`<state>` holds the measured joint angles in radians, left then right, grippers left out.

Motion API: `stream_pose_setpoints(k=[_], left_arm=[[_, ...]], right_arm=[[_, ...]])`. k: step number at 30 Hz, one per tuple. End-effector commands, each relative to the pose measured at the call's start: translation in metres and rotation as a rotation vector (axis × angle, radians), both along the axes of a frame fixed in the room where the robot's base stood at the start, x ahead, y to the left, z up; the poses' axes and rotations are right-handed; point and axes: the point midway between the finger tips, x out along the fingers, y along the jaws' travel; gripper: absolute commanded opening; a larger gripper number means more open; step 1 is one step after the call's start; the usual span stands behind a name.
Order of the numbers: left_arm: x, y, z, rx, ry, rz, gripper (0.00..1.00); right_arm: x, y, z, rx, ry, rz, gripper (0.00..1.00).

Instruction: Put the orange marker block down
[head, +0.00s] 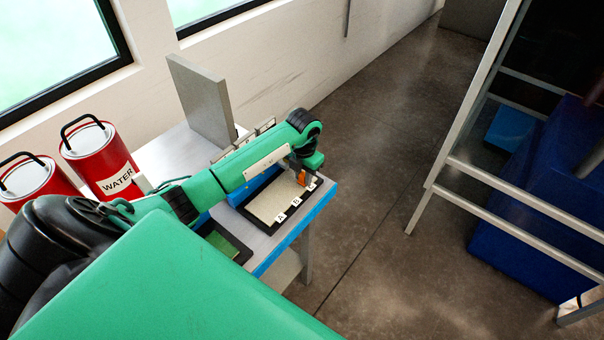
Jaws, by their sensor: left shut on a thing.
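The orange marker block (302,178) is small and shows just below my left gripper (301,172) in the head view. My left gripper is shut on it, over the right end of a shallow dark-rimmed tray (257,216) with a pale bed. White labels sit along the tray's front rim; A and B can be read, and a third is partly covered near the block. I cannot tell whether the block touches the tray bed. My left arm hides part of the tray's back side. My right gripper is not in view.
The tray lies on a grey table with a blue front edge (296,228). A second tray with a green bed (222,243) is partly hidden. A grey upright panel (202,100) and red WATER cans (98,158) stand behind. A metal frame (470,180) stands right, beyond open floor.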

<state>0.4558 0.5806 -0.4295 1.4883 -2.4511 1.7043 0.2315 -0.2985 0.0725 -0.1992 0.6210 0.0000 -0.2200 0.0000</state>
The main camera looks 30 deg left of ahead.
Motion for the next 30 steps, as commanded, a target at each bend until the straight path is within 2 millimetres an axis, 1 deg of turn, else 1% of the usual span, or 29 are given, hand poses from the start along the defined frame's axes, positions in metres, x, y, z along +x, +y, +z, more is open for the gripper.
stream_pose_setpoints(k=[1,4,5,6,8,16,20,23,30], left_arm=[[0.0,0.0,-0.002,0.0,0.0,0.0,0.01],[0.0,0.0,-0.005,0.0,-0.001,0.0,0.01],[0.0,0.0,-0.004,0.0,-0.001,0.0,0.3],[0.0,0.0,-0.004,0.0,-0.001,0.0,0.38],[0.0,0.0,-0.004,0.0,-0.001,0.0,0.48],[0.0,0.0,-0.003,0.0,-0.001,0.0,0.48],[0.0,0.0,0.004,-0.001,0.0,0.0,0.48],[0.001,0.001,0.019,0.001,-0.002,-0.001,0.48],[0.001,0.001,0.067,0.002,-0.002,-0.001,0.48]], right_arm=[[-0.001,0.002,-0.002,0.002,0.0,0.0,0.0],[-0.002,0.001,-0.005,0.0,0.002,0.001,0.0],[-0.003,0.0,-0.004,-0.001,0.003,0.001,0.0],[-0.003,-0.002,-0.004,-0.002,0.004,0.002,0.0],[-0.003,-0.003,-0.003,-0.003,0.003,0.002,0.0],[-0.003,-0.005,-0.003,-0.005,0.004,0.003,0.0],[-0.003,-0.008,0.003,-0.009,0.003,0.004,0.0],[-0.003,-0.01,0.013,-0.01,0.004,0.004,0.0],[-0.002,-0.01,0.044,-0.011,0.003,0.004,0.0]])
